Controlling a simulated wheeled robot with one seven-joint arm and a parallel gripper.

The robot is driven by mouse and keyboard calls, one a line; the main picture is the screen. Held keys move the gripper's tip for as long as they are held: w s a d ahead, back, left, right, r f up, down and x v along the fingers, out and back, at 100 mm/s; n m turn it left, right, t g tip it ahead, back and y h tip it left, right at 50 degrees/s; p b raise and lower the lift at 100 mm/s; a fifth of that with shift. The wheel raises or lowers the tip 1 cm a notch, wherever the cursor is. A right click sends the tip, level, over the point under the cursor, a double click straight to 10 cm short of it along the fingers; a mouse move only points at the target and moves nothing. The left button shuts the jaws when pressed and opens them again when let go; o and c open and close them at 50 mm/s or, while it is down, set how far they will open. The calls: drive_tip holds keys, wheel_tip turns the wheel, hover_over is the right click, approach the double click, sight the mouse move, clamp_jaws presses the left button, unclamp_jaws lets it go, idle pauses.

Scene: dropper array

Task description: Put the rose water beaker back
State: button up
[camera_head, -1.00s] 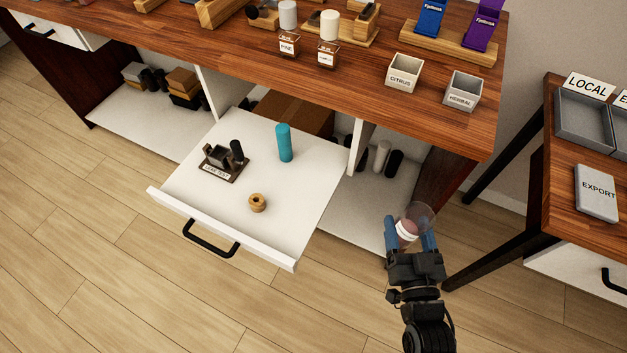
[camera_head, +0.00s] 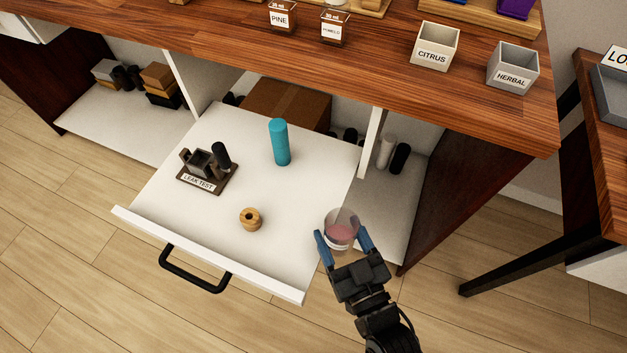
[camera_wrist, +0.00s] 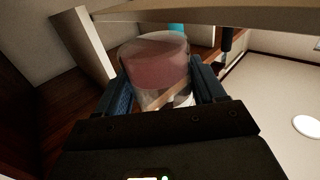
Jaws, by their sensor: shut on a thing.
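The rose water beaker (camera_head: 342,232) is a small clear cup with pink liquid. My gripper (camera_head: 343,245) is shut on it, a blue finger on either side, and holds it by the right edge of the open white drawer (camera_head: 215,235). In the wrist view the beaker (camera_wrist: 155,68) sits between the fingers (camera_wrist: 165,90), its pink contents visible through the clear wall. Whether the beaker is above the drawer's floor or just beside it is hard to tell.
The drawer holds a LEAK TEST stand (camera_head: 207,175), a teal cylinder (camera_head: 279,142) and a small wooden ring (camera_head: 250,219). The wooden counter (camera_head: 400,90) overhangs behind, with CITRUS (camera_head: 434,47) and HERBAL (camera_head: 512,67) boxes on it. The drawer's front right floor is clear.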

sight(315, 192)
drive_tip(key=x, duration=1.3)
drive_tip(key=shift+w+f, duration=0.1)
drive_tip(key=shift+f, duration=0.2)
drive_tip(key=shift+b, duration=0.3)
drive_tip(key=shift+f, duration=0.2)
drive_tip(key=o, duration=1.2)
drive_tip(key=shift+r, duration=0.2)
drive_tip(key=shift+d, duration=0.1)
drive_tip(key=p+v, duration=0.1)
drive_tip(key=v, duration=1.1)
